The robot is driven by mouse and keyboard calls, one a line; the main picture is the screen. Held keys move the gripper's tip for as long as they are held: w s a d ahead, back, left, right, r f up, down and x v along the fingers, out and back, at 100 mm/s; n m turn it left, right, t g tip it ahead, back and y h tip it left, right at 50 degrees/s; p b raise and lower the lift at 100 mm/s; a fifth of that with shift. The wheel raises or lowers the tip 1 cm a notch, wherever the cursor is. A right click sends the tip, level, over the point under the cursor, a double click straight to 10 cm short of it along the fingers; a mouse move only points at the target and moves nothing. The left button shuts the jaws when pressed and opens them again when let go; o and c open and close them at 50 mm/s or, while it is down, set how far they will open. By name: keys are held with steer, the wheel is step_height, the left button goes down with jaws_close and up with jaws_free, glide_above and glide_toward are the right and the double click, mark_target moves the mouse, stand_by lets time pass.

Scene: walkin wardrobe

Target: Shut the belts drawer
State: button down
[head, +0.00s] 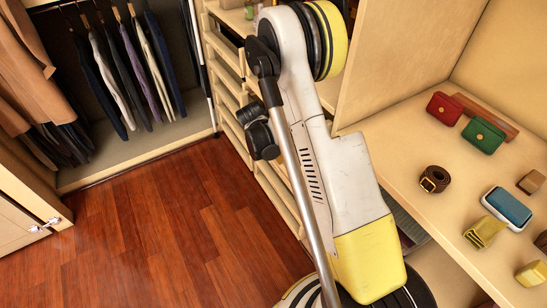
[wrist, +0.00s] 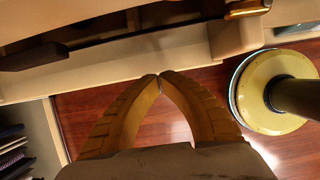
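My gripper (wrist: 160,77) shows in the wrist view with its two ochre fingers converging and their tips together, nothing visible between them. A pale wooden front or rail (wrist: 110,70) runs across the view just beyond the tips; I cannot tell if they touch it. Dark openings lie above it. A brass handle (wrist: 247,9) shows at the top right. In the head view, a stack of pale drawers or shelves (head: 228,82) stands behind my arm, which hides part of it. I cannot tell which one is the belts drawer. My gripper is hidden in the head view.
A countertop (head: 400,150) at right holds a rolled brown belt (head: 434,179), a red purse (head: 445,108), a green purse (head: 483,135) and several small items. Hanging clothes (head: 130,70) are at the back left. The red wood floor (head: 170,220) is clear.

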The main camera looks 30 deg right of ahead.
mark_target(293, 152)
steer(key=shift+d+r+b, duration=0.15)
steer(key=shift+d+b, duration=0.2)
steer(key=shift+d, duration=1.2)
steer(key=shift+d, duration=1.35)
steer(key=shift+a, duration=0.15)
